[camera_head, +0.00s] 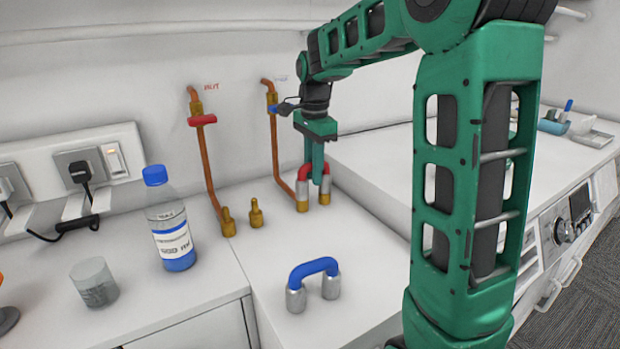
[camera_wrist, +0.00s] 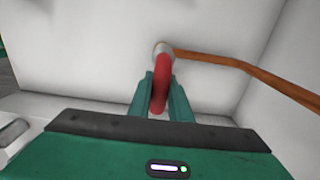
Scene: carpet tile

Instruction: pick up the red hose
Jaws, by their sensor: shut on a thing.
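The red hose (camera_head: 304,172) is a short bent piece with silver ends, at the back of the white counter. Its ends stand at brass fittings (camera_head: 302,205) by the foot of the right copper pipe; I cannot tell whether they are still seated on them. My gripper (camera_head: 317,176) points down and is shut on the hose's bend. In the wrist view the red hose (camera_wrist: 162,82) runs between the two green fingers of my gripper (camera_wrist: 161,100). Part of the hose is hidden behind the fingers.
A blue hose (camera_head: 314,268) with silver ends stands at the counter's front. A blue-capped bottle (camera_head: 168,225) and a clear beaker (camera_head: 94,283) stand further left. A white appliance (camera_head: 400,165) rises close on the right.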

